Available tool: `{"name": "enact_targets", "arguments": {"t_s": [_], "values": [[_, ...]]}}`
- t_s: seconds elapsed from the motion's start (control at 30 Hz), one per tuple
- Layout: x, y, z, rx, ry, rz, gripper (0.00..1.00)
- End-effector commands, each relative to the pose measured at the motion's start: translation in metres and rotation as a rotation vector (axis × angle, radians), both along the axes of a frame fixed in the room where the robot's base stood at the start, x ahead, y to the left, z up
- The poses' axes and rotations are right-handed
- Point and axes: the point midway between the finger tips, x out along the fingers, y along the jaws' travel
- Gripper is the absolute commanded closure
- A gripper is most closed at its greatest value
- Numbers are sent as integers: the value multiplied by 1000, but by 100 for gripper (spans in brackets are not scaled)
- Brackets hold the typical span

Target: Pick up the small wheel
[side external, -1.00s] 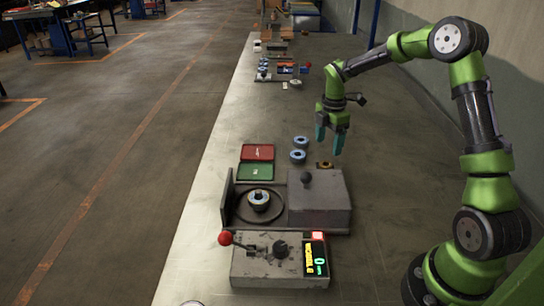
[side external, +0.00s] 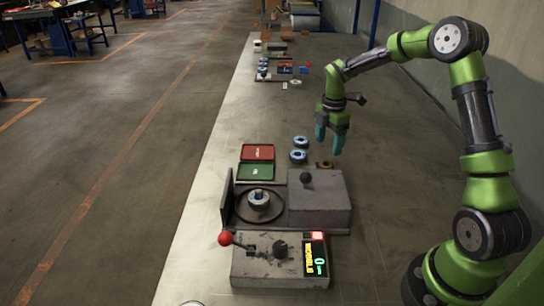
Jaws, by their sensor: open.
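Two blue-rimmed wheels lie on the bench, a farther one (side external: 300,141) and a nearer one (side external: 298,156). A smaller brownish ring-shaped wheel (side external: 324,165) lies just right of them, behind the grey box, which partly hides it. Another blue-rimmed wheel (side external: 259,197) sits on the round plate of the grey machine. I cannot tell for sure which one is called the small wheel. My gripper (side external: 329,146) points down with its teal fingers apart and empty. In the picture it is just above the brownish wheel and right of the blue ones; its height over the bench is unclear.
The grey machine (side external: 318,204) has an upright side plate and a black knob. A control box (side external: 265,266) with a red-knobbed lever stands in front. Red (side external: 257,152) and green (side external: 255,172) trays lie behind the machine. The bench's left strip is clear.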

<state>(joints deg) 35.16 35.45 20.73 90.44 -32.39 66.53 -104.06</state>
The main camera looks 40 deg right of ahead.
Motion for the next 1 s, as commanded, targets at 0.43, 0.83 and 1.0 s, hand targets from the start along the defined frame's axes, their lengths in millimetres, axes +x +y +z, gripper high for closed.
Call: {"name": "enact_targets", "arguments": {"t_s": [0.43, 0.83, 1.0], "values": [[0, 0, 0, 0, 0, 0, 11], [20, 71, 21, -42, -30, 167, 11], [16, 168, 55, -125, -99, 157, 11]]}}
